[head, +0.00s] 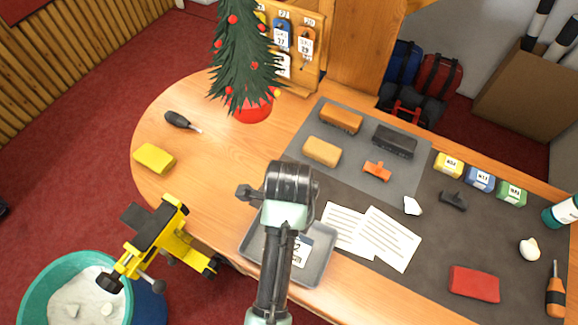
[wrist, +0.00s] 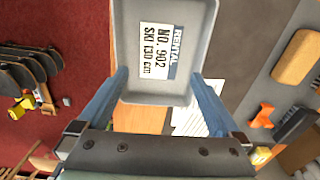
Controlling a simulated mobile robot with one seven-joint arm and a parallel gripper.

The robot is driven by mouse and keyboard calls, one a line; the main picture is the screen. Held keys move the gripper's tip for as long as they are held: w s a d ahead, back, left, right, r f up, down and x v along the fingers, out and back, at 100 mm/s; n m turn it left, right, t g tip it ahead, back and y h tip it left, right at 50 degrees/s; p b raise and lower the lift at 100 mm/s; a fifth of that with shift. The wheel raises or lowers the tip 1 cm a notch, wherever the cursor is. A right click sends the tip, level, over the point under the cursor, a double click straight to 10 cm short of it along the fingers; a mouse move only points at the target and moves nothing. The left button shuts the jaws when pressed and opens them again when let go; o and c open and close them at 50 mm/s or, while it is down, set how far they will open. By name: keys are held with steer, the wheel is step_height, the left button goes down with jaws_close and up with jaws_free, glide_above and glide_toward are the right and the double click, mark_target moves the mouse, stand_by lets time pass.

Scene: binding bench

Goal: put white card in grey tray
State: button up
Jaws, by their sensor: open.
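The grey tray (head: 322,271) sits near the front edge of the wooden desk, partly hidden behind my arm in the head view. A white card (head: 301,250) printed "RENTAL NO. 902 SKI 130 cm" lies inside it, flat on its floor. In the wrist view the tray (wrist: 203,20) and the whole card (wrist: 156,51) are clear. My gripper (wrist: 160,76) is open, its two blue fingers spread apart above the tray, with nothing between them. The card is apart from both fingers. The fingertips are hidden in the head view.
Printed sheets (head: 389,239) lie right of the tray. A grey mat (head: 350,178) holds brown and dark blocks and an orange piece. A small Christmas tree (head: 243,60) stands behind. A yellow clamp-like stand (head: 172,240) is at left. The left desktop is mostly clear.

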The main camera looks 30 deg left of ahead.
steer(key=shift+r+p, duration=0.4)
steer(key=shift+r, duration=1.5)
steer(key=w+r+n+t+y, duration=0.1)
steer(key=w+r+n+t, duration=0.3)
steer(key=w+r, duration=0.6)
steer(key=w+d+r+n+t, duration=0.1)
steer(key=w+r+n+t, duration=0.2)
steer(key=r, duration=0.5)
steer(key=w+d+r+t+y, duration=0.1)
steer(key=w+d+r+t, duration=0.2)
steer(key=r, duration=0.4)
steer(key=w+r+n+t, duration=0.25)
steer(key=r+t, duration=0.25)
steer(key=r, duration=0.3)
steer(key=s+d+r+n+t, duration=0.2)
steer(key=s+r+t, duration=0.2)
steer(key=r, duration=0.6)
steer(key=s+d+r+n+t+h, duration=0.1)
steer(key=s+d+r+n+t, duration=0.2)
steer(key=r, duration=0.7)
steer(key=s+d+r+n+t+h, duration=0.1)
steer(key=s+r+t, duration=0.4)
steer(key=r, duration=0.5)
steer(key=shift+s+d+n, duration=0.5)
steer(key=shift+d+n, duration=0.2)
steer(key=shift+n, duration=0.25)
steer(key=shift+r, duration=0.1)
